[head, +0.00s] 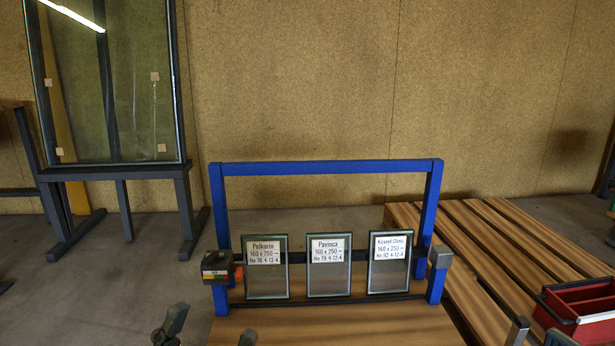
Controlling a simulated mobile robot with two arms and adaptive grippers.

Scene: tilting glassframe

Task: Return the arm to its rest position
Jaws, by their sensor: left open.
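My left gripper (210,330) shows at the bottom edge, left of centre. Its two dark fingertips are apart with nothing between them, in front of the blue frame rack (330,168). My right gripper (539,333) shows only as two fingertips at the bottom right, apart, beside the red bin. The arms themselves are out of view. Three small labelled glass panes stand in the rack: the Pelkorin pane (267,282), the Pavioca pane (328,281) and a right-hand pane (389,275). Neither gripper visibly touches the rack or panes.
A slatted wooden surface (480,235) lies at the right, with a red bin (575,300) on it. A small dark box with coloured stripes (215,262) is at the rack's left post. A large glass pane (125,90) stands on a dark stand at the left.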

